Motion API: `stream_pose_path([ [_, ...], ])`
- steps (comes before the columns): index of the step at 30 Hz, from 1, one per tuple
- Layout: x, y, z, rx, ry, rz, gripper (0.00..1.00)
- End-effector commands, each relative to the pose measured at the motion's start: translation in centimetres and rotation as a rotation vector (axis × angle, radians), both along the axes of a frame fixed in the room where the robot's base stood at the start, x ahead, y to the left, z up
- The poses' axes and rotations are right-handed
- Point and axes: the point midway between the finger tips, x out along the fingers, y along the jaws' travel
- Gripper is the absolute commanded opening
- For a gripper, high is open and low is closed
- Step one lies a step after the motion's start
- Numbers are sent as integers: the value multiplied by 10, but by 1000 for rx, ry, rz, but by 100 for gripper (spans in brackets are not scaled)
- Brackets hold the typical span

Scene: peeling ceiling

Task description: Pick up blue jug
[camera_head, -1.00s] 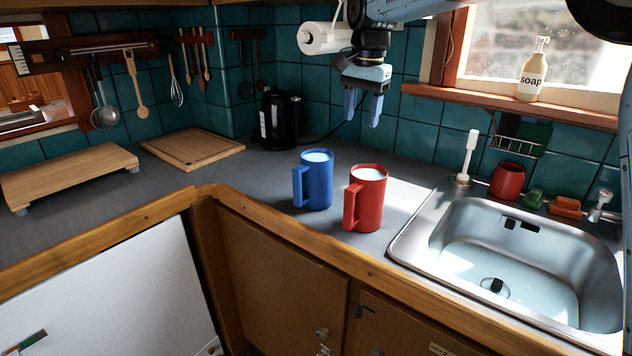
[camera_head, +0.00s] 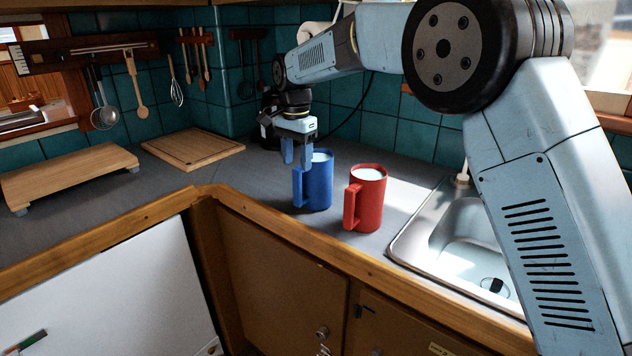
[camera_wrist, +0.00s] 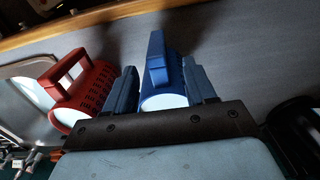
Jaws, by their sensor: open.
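The blue jug (camera_head: 320,186) stands upright on the grey counter, filled with something white, its handle to the left in the head view. My gripper (camera_head: 297,157) is pointing down at the jug's left upper side, over the handle. In the wrist view the blue jug (camera_wrist: 163,70) lies between the two open fingers of my gripper (camera_wrist: 158,88), with its handle towards the counter edge. The fingers look apart from each other; whether either touches the jug cannot be told.
A red jug (camera_head: 368,200) stands close to the right of the blue one; it also shows in the wrist view (camera_wrist: 88,88). The sink (camera_head: 440,245) is further right. A black kettle (camera_head: 268,128) is behind my gripper. A cutting board (camera_head: 192,148) lies at the left.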

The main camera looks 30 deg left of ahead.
Motion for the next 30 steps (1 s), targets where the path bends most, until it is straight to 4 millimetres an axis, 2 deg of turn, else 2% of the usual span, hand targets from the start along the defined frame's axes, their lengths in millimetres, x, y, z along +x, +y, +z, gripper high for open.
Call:
stream_pose_path([
  [3, 0, 0, -15, -1, 0, 0, 55],
  [11, 0, -1, -31, -1, 0, 0, 55],
  [21, 0, -3, -72, 0, 0, 0, 55],
  [30, 0, -3, -76, 1, -1, 0, 55],
])
